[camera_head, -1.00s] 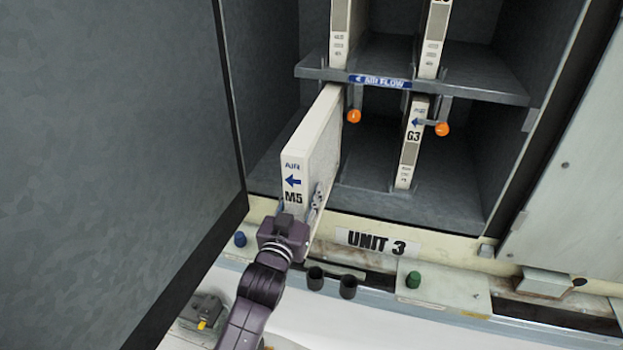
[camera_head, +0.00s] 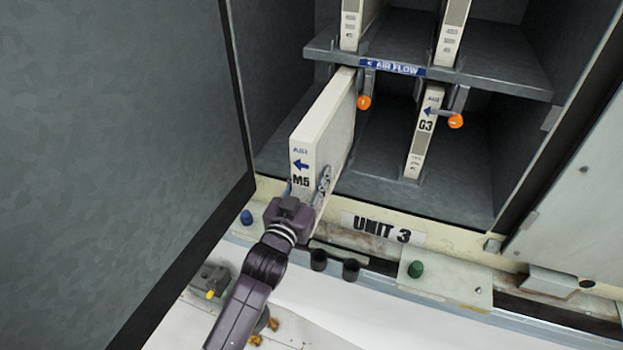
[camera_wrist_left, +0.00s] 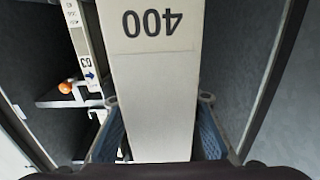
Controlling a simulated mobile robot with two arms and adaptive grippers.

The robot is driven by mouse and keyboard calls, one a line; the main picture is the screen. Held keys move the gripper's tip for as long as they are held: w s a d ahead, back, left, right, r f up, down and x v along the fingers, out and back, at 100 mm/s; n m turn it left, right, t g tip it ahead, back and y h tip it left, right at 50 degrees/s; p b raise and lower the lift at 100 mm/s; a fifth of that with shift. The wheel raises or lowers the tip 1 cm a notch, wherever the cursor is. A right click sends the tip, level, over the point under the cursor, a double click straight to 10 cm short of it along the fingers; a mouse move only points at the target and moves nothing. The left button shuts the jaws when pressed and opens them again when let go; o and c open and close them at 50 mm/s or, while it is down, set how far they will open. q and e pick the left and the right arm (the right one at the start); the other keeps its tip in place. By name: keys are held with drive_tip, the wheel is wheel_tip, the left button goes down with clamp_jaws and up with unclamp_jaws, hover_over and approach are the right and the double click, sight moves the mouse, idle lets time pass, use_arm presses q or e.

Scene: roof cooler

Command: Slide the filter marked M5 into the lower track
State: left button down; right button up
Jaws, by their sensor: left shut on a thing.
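The cream filter marked M5 (camera_head: 301,169) stands upright at the left of the lower bay. Its far end reaches in under the middle shelf, and its near end sticks out at the front. Its blue arrow points left. My left gripper (camera_head: 312,192) is shut on its near end, low down. In the left wrist view its fingers (camera_wrist_left: 157,112) lie on both sides of the filter's end face (camera_wrist_left: 155,75), which bears an upside-down 400. The lower track under the filter is hidden. My right gripper is not in view.
Filter G3 (camera_head: 421,135) stands in the lower bay to the right. Orange knobs (camera_head: 364,102) (camera_head: 456,121) hang below the middle shelf (camera_head: 490,80). A large dark panel (camera_head: 120,150) stands close on the left. The UNIT 3 sill (camera_head: 440,245) runs along the front.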

use_arm(q)
drive_tip(key=b+x, duration=0.3)
drive_tip(key=x, duration=0.3)
drive_tip(key=shift+w+b, duration=0.2)
drive_tip(key=shift+b, duration=0.2)
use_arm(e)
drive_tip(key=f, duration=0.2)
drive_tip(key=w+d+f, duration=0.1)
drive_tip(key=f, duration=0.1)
use_arm(q)
drive_tip(key=shift+d, duration=0.15)
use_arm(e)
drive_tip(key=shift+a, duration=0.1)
use_arm(q)
drive_tip(key=b+x, duration=0.4)
drive_tip(key=x, duration=0.3)
drive_tip(key=shift+f+b, duration=0.25)
drive_tip(key=shift+b, duration=0.1)
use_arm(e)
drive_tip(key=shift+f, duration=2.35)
